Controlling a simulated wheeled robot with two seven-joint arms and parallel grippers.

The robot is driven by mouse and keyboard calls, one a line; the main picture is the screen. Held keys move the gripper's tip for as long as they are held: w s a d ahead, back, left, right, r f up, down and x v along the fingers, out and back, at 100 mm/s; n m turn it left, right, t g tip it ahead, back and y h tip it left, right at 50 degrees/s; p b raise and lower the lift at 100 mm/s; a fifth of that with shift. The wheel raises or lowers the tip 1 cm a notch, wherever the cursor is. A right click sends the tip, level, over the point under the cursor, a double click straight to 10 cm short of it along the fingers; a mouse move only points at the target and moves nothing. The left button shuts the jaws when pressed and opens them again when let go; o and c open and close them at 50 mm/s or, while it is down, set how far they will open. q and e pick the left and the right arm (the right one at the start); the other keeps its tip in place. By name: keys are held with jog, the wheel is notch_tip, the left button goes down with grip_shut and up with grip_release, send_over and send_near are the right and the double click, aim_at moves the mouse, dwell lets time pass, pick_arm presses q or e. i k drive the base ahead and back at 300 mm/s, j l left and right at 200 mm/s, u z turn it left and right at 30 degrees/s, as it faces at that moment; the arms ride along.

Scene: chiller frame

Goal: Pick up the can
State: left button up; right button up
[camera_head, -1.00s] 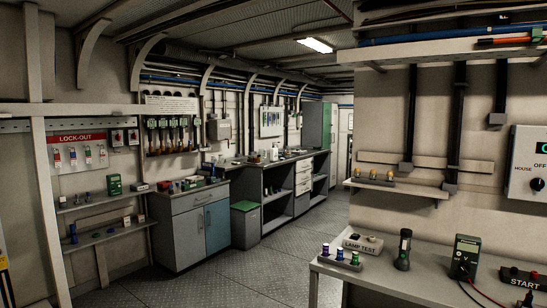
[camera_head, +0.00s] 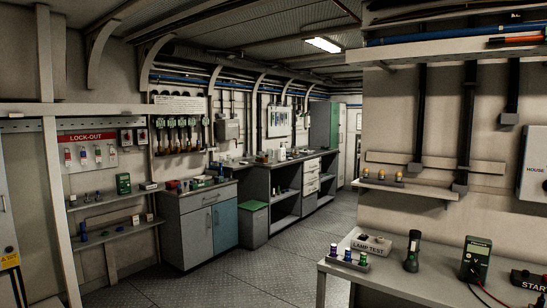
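I cannot make out a can for certain. Small items stand on the far counter (camera_head: 290,157) and on the nearer grey-and-blue cabinet (camera_head: 196,228), too small to identify. Neither of my grippers is in view.
A workbench (camera_head: 420,284) at right front holds a lamp test box (camera_head: 369,246), a torch (camera_head: 412,251) and a green meter (camera_head: 476,259). A green-lidded bin (camera_head: 254,225) stands beside the cabinet. Shelves (camera_head: 110,234) line the left wall. The metal floor (camera_head: 250,280) between is clear.

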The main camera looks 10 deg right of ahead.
aim_at(281, 152)
jog(key=i+u, duration=0.1)
jog(key=i, duration=0.55)
jog(key=i+l, duration=0.1)
jog(key=i, duration=0.6)
jog(key=i+u, duration=0.15)
jog(key=i, duration=0.5)
jog(key=i+l+u, duration=0.1)
jog(key=i, duration=0.6)
jog(key=i+z, duration=0.35)
jog(key=i, duration=0.25)
jog(key=i+j+z, duration=0.15)
jog(key=i+z, duration=0.2)
jog(key=i, duration=0.3)
jog(key=i+l+z, duration=0.2)
jog(key=i+z, duration=0.55)
jog(key=i, duration=0.25)
jog(key=i+j+z, duration=0.1)
jog(key=i+z, duration=0.3)
jog(key=i, duration=0.15)
jog(key=i+u, duration=0.2)
jog(key=i, duration=0.35)
jog(key=i+u, duration=0.2)
jog(key=i, duration=0.35)
jog(key=i+u, duration=0.25)
jog(key=i, duration=0.3)
jog(key=i+l+u, duration=0.2)
jog(key=i, duration=0.3)
